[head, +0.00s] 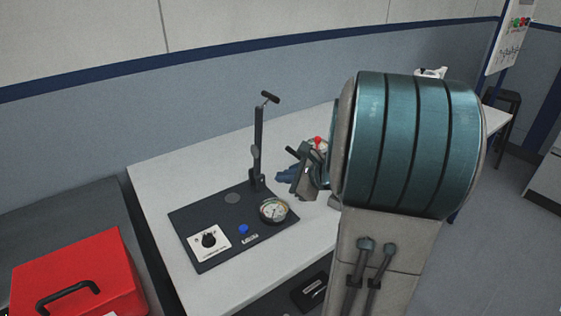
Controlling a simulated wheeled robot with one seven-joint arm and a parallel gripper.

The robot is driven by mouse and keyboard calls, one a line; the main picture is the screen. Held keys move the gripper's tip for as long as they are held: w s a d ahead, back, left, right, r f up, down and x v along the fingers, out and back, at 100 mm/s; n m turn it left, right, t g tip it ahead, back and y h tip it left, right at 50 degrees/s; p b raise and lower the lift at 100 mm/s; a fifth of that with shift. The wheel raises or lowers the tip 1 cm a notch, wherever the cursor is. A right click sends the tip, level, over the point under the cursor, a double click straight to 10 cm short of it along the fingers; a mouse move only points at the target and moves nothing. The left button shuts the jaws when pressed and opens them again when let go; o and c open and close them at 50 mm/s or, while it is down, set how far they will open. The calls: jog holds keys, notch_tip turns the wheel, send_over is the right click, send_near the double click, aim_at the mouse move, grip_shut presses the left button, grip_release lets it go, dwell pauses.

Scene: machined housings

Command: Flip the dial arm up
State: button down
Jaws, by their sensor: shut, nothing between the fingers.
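A black base plate (203,221) lies on the white table. A dark arm (258,140) with a T-shaped handle stands nearly upright at its back edge. A round dial gauge (274,210) sits low on the plate's right side, its face upward. I cannot tell for certain how the gauge and the upright arm are linked. My gripper (297,172) is right of the upright arm and behind the gauge, apart from the upright arm. It looks shut and empty, and is partly hidden by my large teal forearm.
The plate also bears a black knob (208,239) on a white panel and a blue button (243,229). A red case (80,275) stands at the lower left. The white table (160,180) is clear left of the plate. A red-topped item (318,142) shows by my wrist.

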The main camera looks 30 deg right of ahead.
jog(key=d+f+m+t+h+b, duration=0.1)
jog(key=d+f+m+t+h, duration=0.2)
jog(key=d+m, duration=0.4)
jog(key=d+h, duration=0.1)
jog(key=d, duration=0.5)
jog(key=shift+w+f+m, duration=0.2)
jog(key=shift+w+m, duration=0.05)
jog(key=shift+m, duration=0.15)
jog(key=shift+w, duration=0.1)
jog(key=x, duration=1)
jog(key=shift+r, duration=0.1)
